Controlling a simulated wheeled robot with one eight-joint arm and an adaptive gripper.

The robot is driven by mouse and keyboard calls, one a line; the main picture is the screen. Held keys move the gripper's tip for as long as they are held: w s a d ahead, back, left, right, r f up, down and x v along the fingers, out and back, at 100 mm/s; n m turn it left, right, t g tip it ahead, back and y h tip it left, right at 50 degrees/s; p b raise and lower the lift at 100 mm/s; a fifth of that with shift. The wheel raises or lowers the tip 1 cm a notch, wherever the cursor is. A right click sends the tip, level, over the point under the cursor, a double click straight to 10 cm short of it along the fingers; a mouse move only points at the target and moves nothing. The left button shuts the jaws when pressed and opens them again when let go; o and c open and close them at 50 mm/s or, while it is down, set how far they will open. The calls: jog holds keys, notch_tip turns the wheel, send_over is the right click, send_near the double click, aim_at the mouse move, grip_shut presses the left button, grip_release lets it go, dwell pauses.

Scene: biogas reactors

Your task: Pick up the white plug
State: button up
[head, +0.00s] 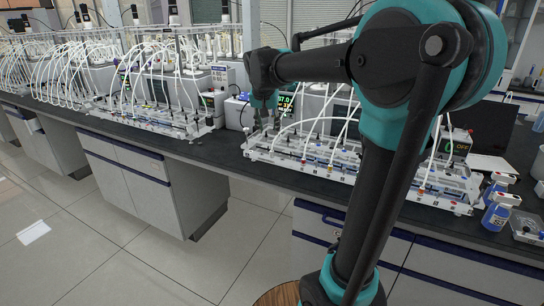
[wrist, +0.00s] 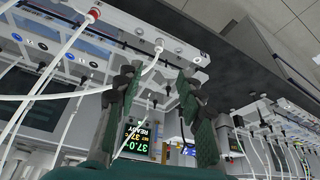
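My gripper (head: 265,119) hangs over the left end of the near tubing rack (head: 330,160) in the head view. In the wrist view its two dark green fingers (wrist: 158,80) are apart, and I see nothing clamped between them. A small white plug (wrist: 158,46) at the end of a white tube sits on the rack's edge strip, just beyond the gap between the fingertips. Another white tube end (wrist: 94,13) is on the same strip, up and to the left. In the head view the plug is too small to tell from the other fittings.
A display (wrist: 139,137) reading 37.0 and READY stands behind the rack. White tubes arch close around the fingers. A second rack (head: 150,118) is to the left, with bare dark bench (head: 225,150) between.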

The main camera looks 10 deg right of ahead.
aim_at(272, 151)
jog(key=x, duration=1.2)
jog(key=shift+d+f, duration=0.15)
jog(key=shift+f, duration=0.25)
jog(key=shift+c, duration=0.3)
jog(key=c, duration=0.8)
